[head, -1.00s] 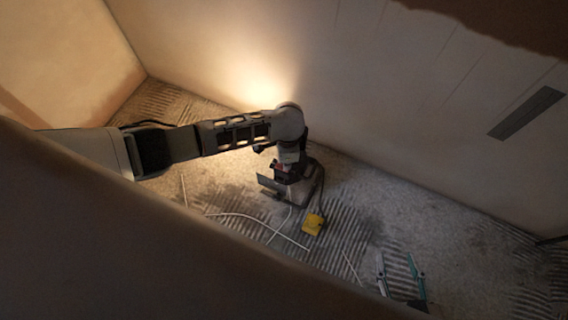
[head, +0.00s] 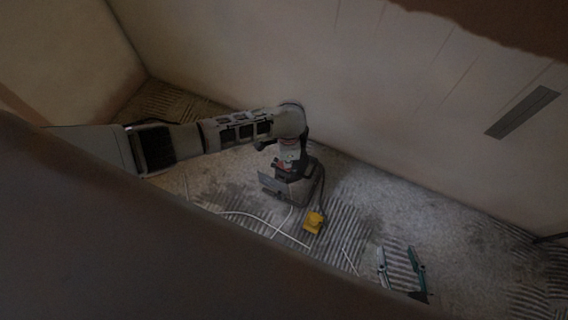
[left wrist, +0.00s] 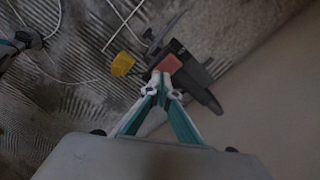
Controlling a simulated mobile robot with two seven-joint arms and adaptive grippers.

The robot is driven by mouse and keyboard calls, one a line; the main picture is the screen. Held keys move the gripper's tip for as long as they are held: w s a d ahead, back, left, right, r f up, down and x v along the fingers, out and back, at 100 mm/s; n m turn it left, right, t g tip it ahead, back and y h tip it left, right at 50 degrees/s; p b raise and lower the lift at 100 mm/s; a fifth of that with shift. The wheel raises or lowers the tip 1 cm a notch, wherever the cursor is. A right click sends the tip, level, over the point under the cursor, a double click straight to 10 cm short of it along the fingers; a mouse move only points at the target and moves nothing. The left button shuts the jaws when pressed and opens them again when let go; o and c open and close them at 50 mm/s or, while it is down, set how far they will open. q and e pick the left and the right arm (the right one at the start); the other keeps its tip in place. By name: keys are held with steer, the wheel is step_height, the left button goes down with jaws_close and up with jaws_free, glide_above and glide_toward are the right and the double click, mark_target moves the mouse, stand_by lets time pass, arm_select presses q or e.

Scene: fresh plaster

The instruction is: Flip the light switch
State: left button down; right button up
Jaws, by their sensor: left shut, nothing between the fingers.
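The light switch is a red rocker (left wrist: 168,64) on a dark work lamp (left wrist: 190,72), seen in the left wrist view. My left gripper (left wrist: 160,80) is shut and empty, its teal and white fingers meeting right at the near edge of the red switch; I cannot tell whether they touch it. In the head view the lamp (head: 289,187) stands on the floor below my left arm, partly hidden by it, and gives no light. My right gripper (head: 396,252) is open and empty over the floor, right of the lamp.
A yellow box (head: 314,222) lies on the floor beside the lamp. Thin white cables (head: 265,222) lie around it. A plastered wall (head: 400,110) rises behind, with a grey strip (head: 522,112) on it. Ribbed floor to the right is mostly clear.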

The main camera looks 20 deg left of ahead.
arm_select(q)
steer(key=shift+w+r+p, duration=0.15)
steer(key=shift+r+p, duration=1.55)
steer(key=shift+r, duration=1.05)
arm_select(e)
steer(key=w+r+t, duration=0.1)
steer(key=w+r, duration=0.2)
steer(key=r, duration=0.5)
steer(key=shift+w, duration=0.35)
